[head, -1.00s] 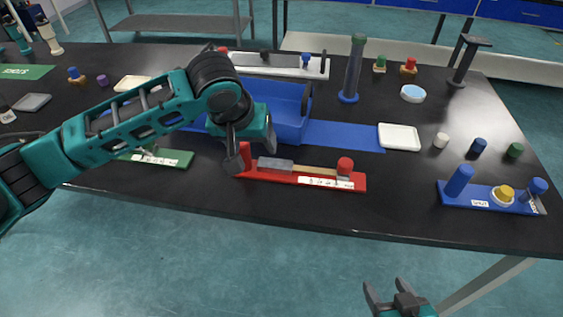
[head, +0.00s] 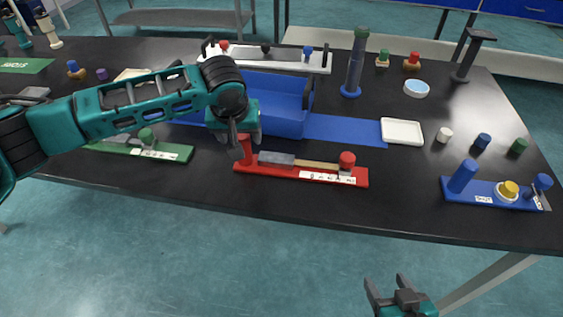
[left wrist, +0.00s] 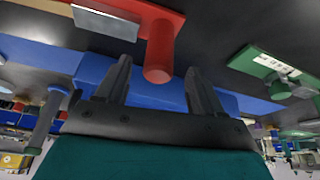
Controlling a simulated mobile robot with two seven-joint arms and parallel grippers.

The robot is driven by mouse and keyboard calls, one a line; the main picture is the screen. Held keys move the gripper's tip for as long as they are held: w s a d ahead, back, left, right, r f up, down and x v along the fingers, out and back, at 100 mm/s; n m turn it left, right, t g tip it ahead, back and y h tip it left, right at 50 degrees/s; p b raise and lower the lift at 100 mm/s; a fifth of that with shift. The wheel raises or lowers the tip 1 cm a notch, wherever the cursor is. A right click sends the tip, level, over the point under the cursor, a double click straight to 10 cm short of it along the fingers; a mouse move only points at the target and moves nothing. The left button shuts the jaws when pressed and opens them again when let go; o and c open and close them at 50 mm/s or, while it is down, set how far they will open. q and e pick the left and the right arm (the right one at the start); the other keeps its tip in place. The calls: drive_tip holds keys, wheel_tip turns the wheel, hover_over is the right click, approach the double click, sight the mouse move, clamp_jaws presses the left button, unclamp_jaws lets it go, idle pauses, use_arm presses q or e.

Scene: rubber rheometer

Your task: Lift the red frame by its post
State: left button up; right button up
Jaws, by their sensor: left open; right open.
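The red frame (head: 262,169) lies flat on the black table, with an upright red post (head: 245,150) at its left end and a red knob (head: 347,159) at its right end. A grey block (head: 277,159) sits on it. My left gripper (head: 241,133) is open at the post, pointing down. In the left wrist view the red post (left wrist: 160,52) stands between the lines of the two open fingers (left wrist: 157,68), its end near the fingertips; I see no grip on it. My right gripper (head: 388,284) is open and empty, low in front of the table.
A blue bin (head: 285,117) stands close behind the frame on a blue strip (head: 345,131). A green frame (head: 175,152) lies to the left under my left arm. A blue frame (head: 480,195) lies at the right. The table front of the red frame is clear.

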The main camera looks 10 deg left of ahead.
use_arm(q)
drive_tip(key=x, duration=0.3)
drive_tip(key=shift+w+d+f, duration=0.1)
drive_tip(key=shift+f, duration=0.2)
clamp_jaws()
idle(0.3)
